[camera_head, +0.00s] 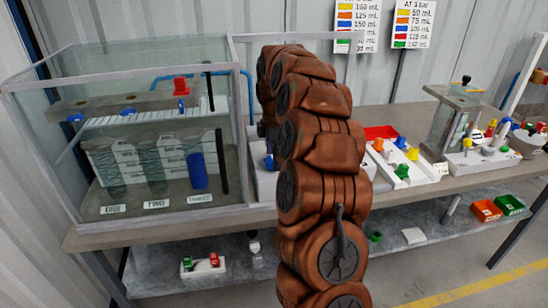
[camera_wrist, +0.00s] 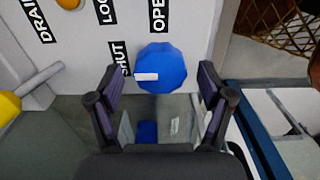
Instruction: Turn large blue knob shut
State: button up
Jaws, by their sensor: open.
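The large blue knob (camera_wrist: 165,62) shows in the wrist view on a pale panel, at the top centre. A white mark on its face lies left of its middle. The black labels SHUT (camera_wrist: 121,62) and OPEN (camera_wrist: 158,15) stand left of and above it. My gripper (camera_wrist: 160,82) is open, one finger to the lower left and one to the lower right of the knob. No finger visibly touches it. In the head view my brown arm hides the gripper; a small blue part (camera_head: 268,162) shows left of the arm, but I cannot tell whether it is this knob.
A glass tank (camera_head: 130,130) stands left of my arm on the bench. A white tray (camera_head: 402,170) with coloured valves is on the right. An orange knob (camera_wrist: 69,3) and a yellow part (camera_wrist: 8,106) show left in the wrist view. A shelf (camera_head: 330,262) runs below.

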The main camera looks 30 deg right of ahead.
notch_tip(320, 180, up, 12)
dwell(0.8)
jog(key=shift+f, duration=0.1)
dwell(0.4)
